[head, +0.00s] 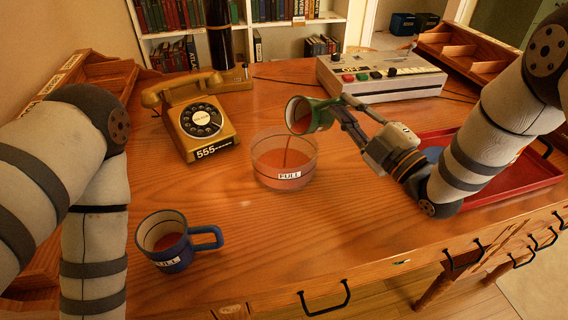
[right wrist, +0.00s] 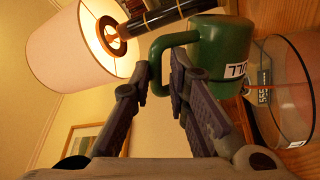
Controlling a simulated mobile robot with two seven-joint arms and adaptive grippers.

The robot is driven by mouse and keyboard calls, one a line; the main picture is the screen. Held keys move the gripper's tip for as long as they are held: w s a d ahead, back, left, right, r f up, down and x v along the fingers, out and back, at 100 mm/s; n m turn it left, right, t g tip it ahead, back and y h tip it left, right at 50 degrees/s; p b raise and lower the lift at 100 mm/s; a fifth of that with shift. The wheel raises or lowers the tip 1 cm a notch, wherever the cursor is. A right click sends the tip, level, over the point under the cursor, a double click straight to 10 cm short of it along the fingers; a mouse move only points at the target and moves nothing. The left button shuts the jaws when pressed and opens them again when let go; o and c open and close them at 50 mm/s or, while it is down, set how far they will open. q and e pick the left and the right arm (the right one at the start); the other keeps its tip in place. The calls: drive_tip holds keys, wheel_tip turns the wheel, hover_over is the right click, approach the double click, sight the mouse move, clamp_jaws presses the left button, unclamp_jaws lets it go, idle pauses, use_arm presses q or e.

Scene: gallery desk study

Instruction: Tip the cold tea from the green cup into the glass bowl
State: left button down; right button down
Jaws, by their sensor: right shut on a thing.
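The green cup (head: 318,116) is tilted over the glass bowl (head: 284,176) with its mouth toward the lower left. A thin reddish stream runs from its rim into the bowl, where reddish liquid stands. The bowl has a white label that seems to read "FULL". My right gripper (head: 342,112) is shut on the green cup's handle and holds it above the bowl. In the right wrist view the green cup (right wrist: 220,52) shows its handle between the fingers (right wrist: 168,78), beside the bowl (right wrist: 284,100). My left arm is at the left; its gripper is out of view.
A blue cup (head: 172,240) with reddish liquid stands front left. A yellow telephone (head: 203,125) is behind the bowl's left. A red tray (head: 520,176) lies right under my right arm. A grey machine with buttons (head: 385,78) stands at the back. Bare desk lies in front of the bowl.

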drive_tip(key=shift+r, duration=0.2)
drive_tip(key=shift+s+a+n, duration=0.15)
drive_tip(key=shift+a+n, duration=0.05)
drive_tip(key=shift+n, duration=0.2)
drive_tip(key=shift+s+a+r+n, duration=0.1)
drive_tip(key=shift+r+n, duration=0.1)
drive_tip(key=shift+n, duration=0.2)
drive_tip(key=shift+s+a+r+n+y, duration=0.3)
drive_tip(key=shift+n+y, duration=0.1)
drive_tip(key=shift+n, duration=0.2)
idle(0.4)
drive_tip(key=shift+a, duration=0.1)
drive_tip(key=shift+s+a+r+n+g, duration=0.1)
drive_tip(key=shift+s+n+g, duration=0.05)
drive_tip(key=shift+n+g, duration=0.2)
idle(0.6)
